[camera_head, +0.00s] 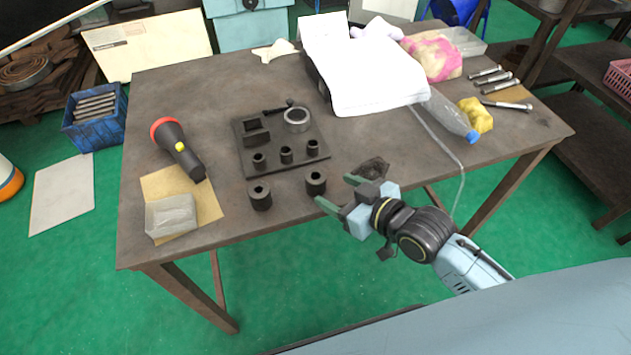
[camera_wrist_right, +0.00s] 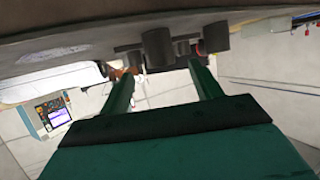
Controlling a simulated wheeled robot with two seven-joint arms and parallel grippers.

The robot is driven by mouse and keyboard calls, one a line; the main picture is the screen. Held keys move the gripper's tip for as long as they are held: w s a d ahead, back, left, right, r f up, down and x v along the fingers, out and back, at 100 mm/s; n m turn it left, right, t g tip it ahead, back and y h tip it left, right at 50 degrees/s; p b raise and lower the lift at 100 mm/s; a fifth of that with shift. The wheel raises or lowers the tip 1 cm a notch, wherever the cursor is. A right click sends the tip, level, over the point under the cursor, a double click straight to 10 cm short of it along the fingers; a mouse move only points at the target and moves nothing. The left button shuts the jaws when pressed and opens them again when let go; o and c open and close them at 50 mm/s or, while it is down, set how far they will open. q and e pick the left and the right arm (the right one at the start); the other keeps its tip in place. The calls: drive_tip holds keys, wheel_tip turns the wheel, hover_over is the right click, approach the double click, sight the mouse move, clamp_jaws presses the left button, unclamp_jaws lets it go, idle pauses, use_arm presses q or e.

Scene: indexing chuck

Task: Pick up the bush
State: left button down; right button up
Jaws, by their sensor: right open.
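Two dark, hollow cylindrical bushes stand upright on the brown table, a left one (camera_head: 260,197) and a right one (camera_head: 315,183). Behind them is a dark fixture plate (camera_head: 270,171) with several small posts, a block and a silver ring (camera_head: 297,117). My right gripper (camera_head: 334,191) is open with green fingers, close to the right bush on its right side, with nothing visible between the fingers. In the right wrist view, the table is at the top and dark cylinders (camera_wrist_right: 157,49) show beyond the open fingers (camera_wrist_right: 162,80). My left gripper is out of view.
A red and black flashlight (camera_head: 178,147) and a clear bag (camera_head: 171,217) on brown paper lie left. White paper (camera_head: 370,80), a plastic bottle (camera_head: 448,115) and a yellow item (camera_head: 476,115) lie back right. A dark patch (camera_head: 373,168) lies by the gripper.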

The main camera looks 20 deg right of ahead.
drive_tip(key=x, duration=0.9)
drive_tip(key=shift+w+a+b, duration=0.15)
drive_tip(key=shift+w+b, duration=0.1)
drive_tip(key=shift+b, duration=0.05)
drive_tip(key=c, duration=1.3)
wheel_tip(320, 180, up, 10)
drive_tip(key=shift+r+p, duration=0.1)
drive_tip(key=shift+p, duration=0.7)
drive_tip(key=shift+c, duration=0.2)
drive_tip(key=s+d+r+m+t+h+b, duration=0.1)
drive_tip(key=s+d+r+m+h+b, duration=0.1)
drive_tip(key=s+d+m+h+b, duration=0.5)
drive_tip(key=n+y+p, duration=0.6)
drive_tip(key=n+p, duration=0.1)
hover_over(312, 178)
drive_tip(key=f, duration=0.2)
drive_tip(key=shift+w+a+g+y, duration=0.15)
drive_tip(key=shift+w+g+y, duration=0.15)
drive_tip(key=shift+g+y, duration=0.2)
